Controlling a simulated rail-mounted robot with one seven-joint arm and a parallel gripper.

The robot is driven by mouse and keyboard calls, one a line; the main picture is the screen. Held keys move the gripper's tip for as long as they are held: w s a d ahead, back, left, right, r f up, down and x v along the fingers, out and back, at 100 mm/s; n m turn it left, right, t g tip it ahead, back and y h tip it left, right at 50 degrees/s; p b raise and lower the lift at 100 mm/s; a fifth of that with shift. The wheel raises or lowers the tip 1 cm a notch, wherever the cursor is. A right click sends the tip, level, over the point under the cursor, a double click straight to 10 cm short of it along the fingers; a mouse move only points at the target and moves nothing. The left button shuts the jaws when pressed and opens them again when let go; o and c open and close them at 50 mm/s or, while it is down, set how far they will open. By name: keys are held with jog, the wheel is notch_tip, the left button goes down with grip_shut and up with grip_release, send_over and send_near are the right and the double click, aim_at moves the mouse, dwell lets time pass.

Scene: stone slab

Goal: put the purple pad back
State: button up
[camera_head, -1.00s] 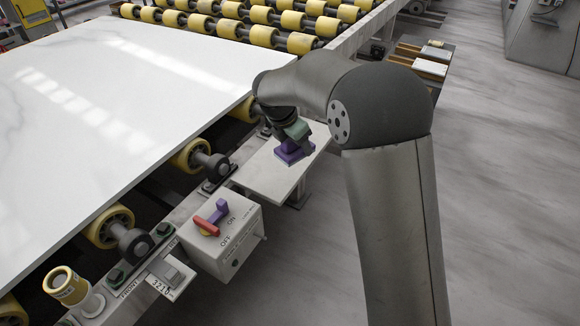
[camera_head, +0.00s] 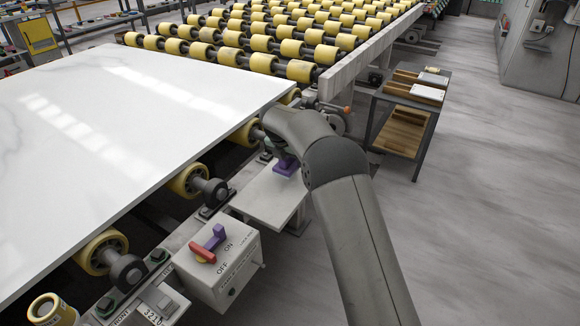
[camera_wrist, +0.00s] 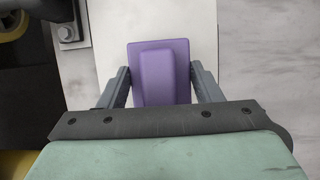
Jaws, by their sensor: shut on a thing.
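The purple pad (camera_wrist: 160,72) is between the two fingers of my gripper (camera_wrist: 160,88) in the wrist view. The fingers are shut on its sides. In the head view the pad (camera_head: 286,166) shows below my wrist, at the far end of a white shelf plate (camera_head: 262,200) beside the slab conveyor. The plate also lies under the pad in the wrist view (camera_wrist: 112,30). I cannot tell whether the pad touches the plate. My arm hides most of the gripper in the head view.
A white slab (camera_head: 130,130) lies on yellow rollers at left. A switch box (camera_head: 218,265) with a red and purple handle stands in front of the plate. A side table (camera_head: 408,105) with wooden trays stands behind at right. The floor at right is clear.

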aim_at(290, 166)
jog(key=shift+w+f, duration=0.35)
jog(key=shift+f, duration=0.1)
jog(key=shift+w+f, duration=0.1)
jog(key=shift+f, duration=1.45)
jog(key=shift+f, duration=0.15)
jog(key=o, duration=0.9)
